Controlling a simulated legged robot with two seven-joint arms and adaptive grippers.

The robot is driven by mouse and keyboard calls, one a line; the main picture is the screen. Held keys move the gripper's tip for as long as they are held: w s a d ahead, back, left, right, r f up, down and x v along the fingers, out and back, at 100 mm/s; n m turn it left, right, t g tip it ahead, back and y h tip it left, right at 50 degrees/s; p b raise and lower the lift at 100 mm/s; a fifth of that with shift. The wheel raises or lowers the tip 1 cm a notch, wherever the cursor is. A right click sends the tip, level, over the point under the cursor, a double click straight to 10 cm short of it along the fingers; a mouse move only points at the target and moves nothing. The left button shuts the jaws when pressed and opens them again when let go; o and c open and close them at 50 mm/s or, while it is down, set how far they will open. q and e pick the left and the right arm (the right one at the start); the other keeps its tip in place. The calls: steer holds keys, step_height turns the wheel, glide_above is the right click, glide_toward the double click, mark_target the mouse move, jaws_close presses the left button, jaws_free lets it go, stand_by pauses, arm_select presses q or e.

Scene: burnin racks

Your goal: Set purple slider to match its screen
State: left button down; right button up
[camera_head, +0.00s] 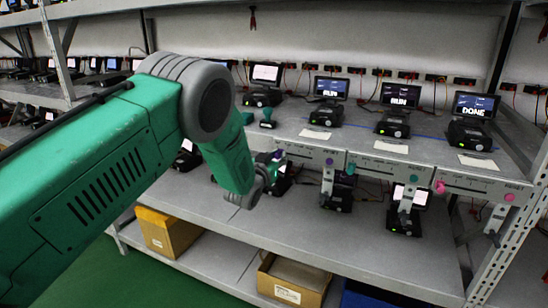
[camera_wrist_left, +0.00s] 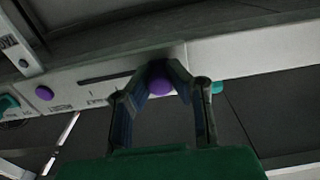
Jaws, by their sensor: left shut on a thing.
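The purple slider knob (camera_wrist_left: 159,84) sits between the fingertips of my left gripper (camera_wrist_left: 162,78) in the left wrist view, at one end of a dark slot in a pale panel (camera_wrist_left: 95,82). The gripper is shut on it. A second, round purple knob (camera_wrist_left: 44,93) is on the same panel, apart from the gripper. In the head view, my left gripper (camera_head: 275,161) is at the shelf's front edge and the round purple knob (camera_head: 329,163) is to its right. The screen above this area (camera_head: 265,73) is white, with text too small to read. My right gripper is not in view.
Screens reading RUN (camera_head: 331,88), RUN (camera_head: 400,95) and DONE (camera_head: 474,106) stand on the upper shelf. More panels with teal (camera_head: 350,168) and pink (camera_head: 440,187) knobs run right. A teal knob (camera_wrist_left: 215,87) is near the gripper. Boxes (camera_head: 295,278) sit below.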

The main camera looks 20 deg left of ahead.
arm_select(q)
steer(key=shift+d, duration=1.15)
steer(key=c, duration=1.4)
jaws_free()
steer(key=shift+s, duration=0.15)
steer(key=s, duration=1.1)
steer(key=shift+s, duration=0.3)
